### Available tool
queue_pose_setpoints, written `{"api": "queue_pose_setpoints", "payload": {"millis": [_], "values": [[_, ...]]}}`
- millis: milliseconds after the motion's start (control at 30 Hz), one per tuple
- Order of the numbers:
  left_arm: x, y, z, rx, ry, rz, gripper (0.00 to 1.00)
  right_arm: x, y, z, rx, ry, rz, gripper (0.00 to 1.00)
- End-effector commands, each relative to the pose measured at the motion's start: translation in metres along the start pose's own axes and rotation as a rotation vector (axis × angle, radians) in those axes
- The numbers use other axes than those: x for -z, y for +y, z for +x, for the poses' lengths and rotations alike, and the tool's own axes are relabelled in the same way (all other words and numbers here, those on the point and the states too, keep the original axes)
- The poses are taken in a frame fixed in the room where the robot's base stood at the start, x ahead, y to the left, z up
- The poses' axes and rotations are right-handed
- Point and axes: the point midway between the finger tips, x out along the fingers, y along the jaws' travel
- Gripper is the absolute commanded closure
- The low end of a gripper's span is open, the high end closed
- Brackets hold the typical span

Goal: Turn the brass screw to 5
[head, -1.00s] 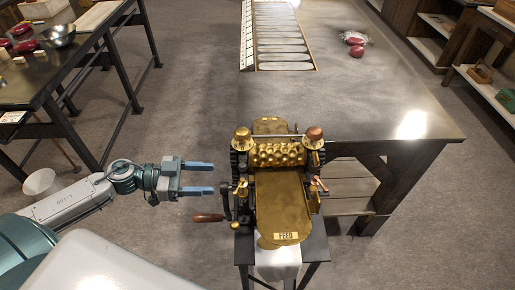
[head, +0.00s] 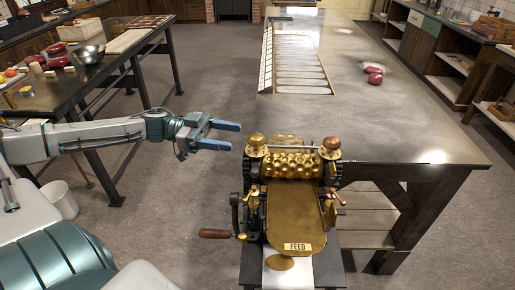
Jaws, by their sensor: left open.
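The drop roller (head: 293,205) stands on a small dark stand, with a bumpy brass roller (head: 292,166) across it and a plate marked FEED at its front. Two brass screw heads stand on top of it: a left one (head: 256,146) with a brass knob and a right one (head: 331,147) with a reddish-brown knob. Any numbers on them are too small to read. My left gripper (head: 234,137) is open and empty, its blue fingers pointing right, a little left of the left screw head and apart from it in the picture. My right gripper is not in view.
A crank with a wooden handle (head: 215,234) sticks out on the roller's left. A long metal-topped table (head: 400,125) with a slotted tray (head: 331,85) extends behind it. A dark side table (head: 50,97) holds a bowl and small items. Open floor lies between the tables.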

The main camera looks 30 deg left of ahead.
Motion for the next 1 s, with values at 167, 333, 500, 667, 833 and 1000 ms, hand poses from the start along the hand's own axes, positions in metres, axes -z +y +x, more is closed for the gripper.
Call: {"api": "queue_pose_setpoints", "payload": {"millis": [167,333,500,667,833,1000], "values": [[-0.004,0.000,0.016,-0.002,0.006,0.004,0.40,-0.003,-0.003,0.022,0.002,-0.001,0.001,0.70],[0.000,0.000,0.030,-0.001,0.009,0.004,0.40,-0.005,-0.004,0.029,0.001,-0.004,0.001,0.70],[0.000,0.001,0.043,-0.002,0.007,0.003,0.40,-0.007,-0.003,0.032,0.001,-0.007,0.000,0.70],[0.002,0.000,0.057,0.000,0.008,0.001,0.40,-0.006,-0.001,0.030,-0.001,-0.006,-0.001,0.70],[0.001,0.000,0.069,-0.001,0.005,0.001,0.40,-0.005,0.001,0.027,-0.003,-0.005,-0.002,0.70],[0.001,0.000,0.076,0.001,0.003,0.000,0.40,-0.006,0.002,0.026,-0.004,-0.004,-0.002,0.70]]}}
